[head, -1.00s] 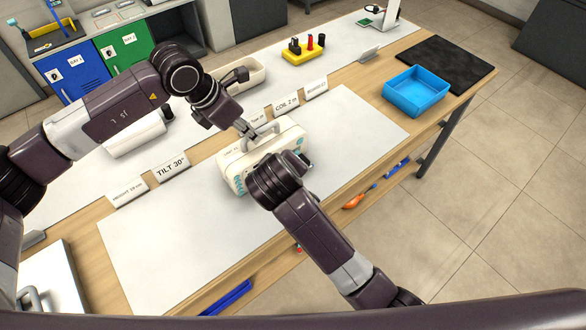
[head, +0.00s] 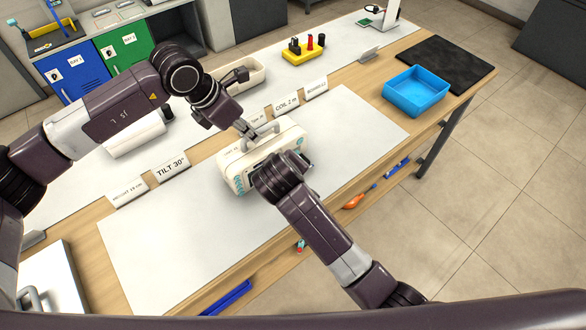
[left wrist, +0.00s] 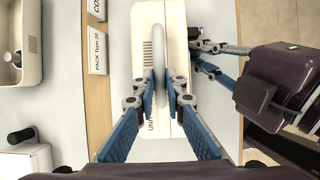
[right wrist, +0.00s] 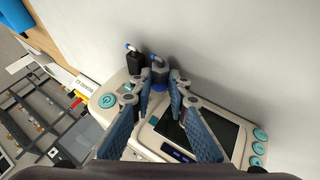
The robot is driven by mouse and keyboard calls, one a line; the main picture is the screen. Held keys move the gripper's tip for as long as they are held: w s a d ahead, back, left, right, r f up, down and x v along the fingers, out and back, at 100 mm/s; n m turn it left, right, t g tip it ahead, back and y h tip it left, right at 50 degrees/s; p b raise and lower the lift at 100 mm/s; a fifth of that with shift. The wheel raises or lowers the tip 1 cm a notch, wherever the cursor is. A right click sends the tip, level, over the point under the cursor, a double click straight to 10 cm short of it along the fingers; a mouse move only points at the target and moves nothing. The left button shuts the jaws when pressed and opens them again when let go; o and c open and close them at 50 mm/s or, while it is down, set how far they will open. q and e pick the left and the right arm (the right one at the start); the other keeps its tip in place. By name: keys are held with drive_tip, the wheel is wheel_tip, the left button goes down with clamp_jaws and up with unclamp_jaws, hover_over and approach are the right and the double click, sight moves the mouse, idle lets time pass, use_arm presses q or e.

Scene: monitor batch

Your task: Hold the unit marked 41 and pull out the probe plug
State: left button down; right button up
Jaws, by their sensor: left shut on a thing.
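The cream unit (head: 232,172) stands on the white mat, with a carry handle on top and teal buttons. Its label starts with "UNIT", but I cannot read the number. My left gripper (left wrist: 160,78) is shut on the handle (left wrist: 159,62), also seen in the head view. In the right wrist view, the grey probe plug (right wrist: 158,73) with a blue-white tip stands at the unit's edge. My right gripper (right wrist: 160,88) has its fingertips on either side of the plug; I cannot tell whether they grip it. A dark plug (right wrist: 134,62) stands beside it. The right arm hides part of the unit's front.
A blue tray (head: 414,92) and a dark mat (head: 450,62) lie at the table's right end. Label cards, including "TILT 30°" (head: 172,165), line the back of the white mat (head: 160,250). The mat's front left is clear.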

use_arm(q)
drive_tip(key=shift+f, duration=0.1)
use_arm(e)
drive_tip(key=shift+s, duration=0.1)
clamp_jaws()
drive_tip(key=shift+s+d, duration=0.8)
drive_tip(key=shift+s, duration=0.25)
drive_tip(key=shift+s+d, duration=0.8)
drive_tip(key=shift+s, duration=0.2)
use_arm(q)
drive_tip(key=c, duration=1.9)
unclamp_jaws()
drive_tip(key=v, duration=1.2)
use_arm(e)
drive_tip(key=shift+s, duration=0.1)
